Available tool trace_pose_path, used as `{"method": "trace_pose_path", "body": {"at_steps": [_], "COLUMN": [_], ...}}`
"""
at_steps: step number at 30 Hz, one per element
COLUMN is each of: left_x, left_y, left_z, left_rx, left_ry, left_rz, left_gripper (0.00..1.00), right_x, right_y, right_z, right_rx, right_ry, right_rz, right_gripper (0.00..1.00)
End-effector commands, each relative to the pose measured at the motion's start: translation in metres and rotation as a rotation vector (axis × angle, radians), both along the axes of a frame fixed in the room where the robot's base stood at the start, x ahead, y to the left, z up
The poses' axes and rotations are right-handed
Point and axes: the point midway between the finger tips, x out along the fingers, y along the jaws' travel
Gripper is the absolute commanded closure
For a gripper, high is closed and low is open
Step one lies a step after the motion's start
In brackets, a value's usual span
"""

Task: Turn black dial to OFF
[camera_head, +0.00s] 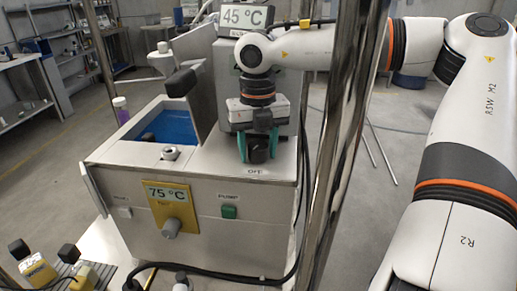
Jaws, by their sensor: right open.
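The black dial (258,155) sits on the top of the white bath unit, just behind its front edge. My right gripper (256,147) points down over the dial. Its green fingers are open, one on each side of the dial. I cannot tell whether they touch it. The gripper hides the upper part of the dial and its marking. My left gripper is not in view.
The unit's front (200,240) carries a yellow panel (172,209) reading 75 °C and a green PUMP switch (229,211). A blue water basin (172,127) lies left. A 45 °C display (243,17) stands behind. A shiny metal post (340,140) rises right of the unit.

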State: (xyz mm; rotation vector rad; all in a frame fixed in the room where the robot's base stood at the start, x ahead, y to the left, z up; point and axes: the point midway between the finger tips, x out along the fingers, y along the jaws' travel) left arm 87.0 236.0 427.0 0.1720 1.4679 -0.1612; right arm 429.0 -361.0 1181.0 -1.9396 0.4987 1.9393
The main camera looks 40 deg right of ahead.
Motion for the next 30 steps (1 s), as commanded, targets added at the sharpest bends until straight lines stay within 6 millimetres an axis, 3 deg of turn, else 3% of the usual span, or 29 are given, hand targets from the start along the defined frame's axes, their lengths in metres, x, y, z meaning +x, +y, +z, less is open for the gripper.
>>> {"method": "trace_pose_path", "body": {"at_steps": [3,11,16,24,30], "left_x": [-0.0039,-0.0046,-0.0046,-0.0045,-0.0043], "left_y": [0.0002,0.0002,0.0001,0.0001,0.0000], "left_z": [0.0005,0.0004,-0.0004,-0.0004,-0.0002], "left_rx": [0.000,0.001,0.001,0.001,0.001], "left_ry": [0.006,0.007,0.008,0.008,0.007], "left_rz": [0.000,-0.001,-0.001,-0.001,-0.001], "left_gripper": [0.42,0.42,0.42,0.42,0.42], "right_x": [0.0000,-0.0001,-0.0001,-0.0004,-0.0006], "right_y": [0.0000,0.0000,0.0000,0.0000,0.0001], "right_z": [0.0009,0.0008,0.0004,0.0000,-0.0006], "right_rx": [0.000,0.000,-0.001,0.001,0.001], "right_ry": [0.000,0.001,0.000,0.003,0.003], "right_rz": [0.000,0.000,0.077,0.510,0.656], "right_gripper": [0.51,0.93,0.94,0.94,0.94]}}
